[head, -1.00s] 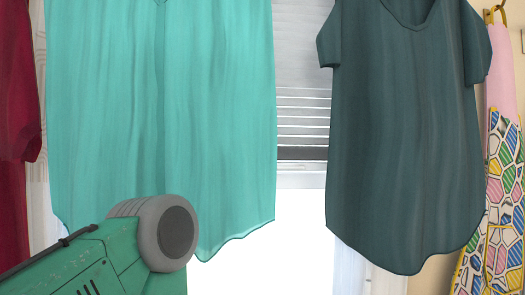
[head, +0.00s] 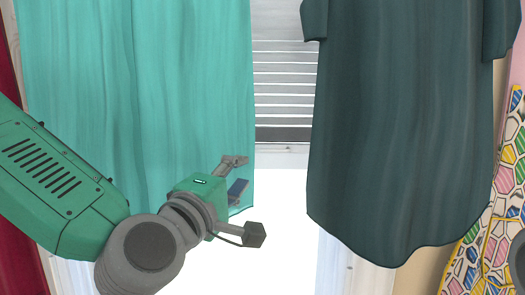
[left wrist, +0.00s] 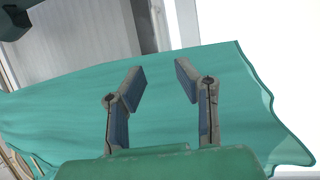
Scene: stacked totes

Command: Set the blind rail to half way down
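The blind (head: 285,85) hangs in the gap between two hanging shirts, with several slats spread apart. Its dark grey bottom rail (head: 283,135) runs across the gap, and both ends are hidden behind the shirts. In the left wrist view the rail (left wrist: 141,25) is a dark bar at the top, beyond the teal cloth. My left gripper (head: 244,197) is in front of the teal shirt's lower right edge, below and left of the visible rail. In the left wrist view the gripper (left wrist: 160,84) has its fingers apart and nothing between them. My right gripper is not in view.
The teal shirt (head: 135,100) and the dark green shirt (head: 400,130) hang in front of the window on either side. Patterned cloth (head: 490,220) hangs at the right, red cloth at the left. Bright open space shows between the shirts below the blind.

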